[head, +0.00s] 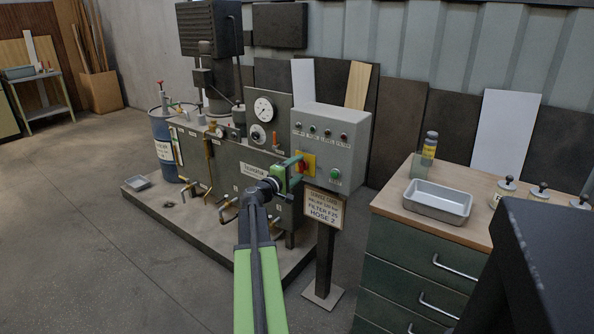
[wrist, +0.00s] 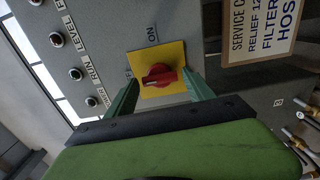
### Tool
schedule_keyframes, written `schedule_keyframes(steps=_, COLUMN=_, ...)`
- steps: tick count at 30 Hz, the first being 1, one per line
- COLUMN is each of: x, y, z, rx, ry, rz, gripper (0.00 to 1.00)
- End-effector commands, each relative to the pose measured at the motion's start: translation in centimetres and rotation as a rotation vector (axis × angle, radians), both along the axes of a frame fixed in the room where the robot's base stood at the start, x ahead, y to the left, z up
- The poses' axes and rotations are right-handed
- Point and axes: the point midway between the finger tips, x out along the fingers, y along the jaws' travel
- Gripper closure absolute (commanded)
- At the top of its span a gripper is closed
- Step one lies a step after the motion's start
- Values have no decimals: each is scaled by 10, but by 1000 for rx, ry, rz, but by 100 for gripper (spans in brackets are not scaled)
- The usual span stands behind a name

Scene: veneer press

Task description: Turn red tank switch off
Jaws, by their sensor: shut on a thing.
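The red tank switch (head: 300,167) is on a yellow plate (head: 310,160) on the grey control box. In the wrist view the red knob (wrist: 160,76) has its grip bar lying nearly level across the picture. An "ON" label is above the yellow plate (wrist: 173,52); a label at its left edge is partly hidden by a finger. My gripper (head: 298,172) reaches the box from the front. In the wrist view its green fingers (wrist: 161,83) stand on either side of the knob, shut on it.
The control box (head: 335,125) also has a green button (head: 335,175) and a row of small indicators. A sign on a post (head: 324,205) stands just right of my arm. A drawer cabinet with a metal tray (head: 438,201) is at right. Open floor lies at left.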

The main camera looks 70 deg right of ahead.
Motion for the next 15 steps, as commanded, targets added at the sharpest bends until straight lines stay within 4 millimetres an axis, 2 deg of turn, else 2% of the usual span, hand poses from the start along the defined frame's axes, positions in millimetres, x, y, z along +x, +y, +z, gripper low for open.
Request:
schedule_keyframes(steps=4, x=2, y=-1, z=1, rx=-2, ry=4, rz=4, gripper=78)
schedule_keyframes(steps=5, x=2, y=-1, z=1, rx=-2, ry=4, rz=4, gripper=35)
schedule_keyframes(steps=9, x=1, y=-1, z=1, rx=-2, ry=1, rz=3, gripper=17)
schedule_keyframes(steps=15, x=0, y=0, z=0, rx=-1, ry=0, rz=0, gripper=16)
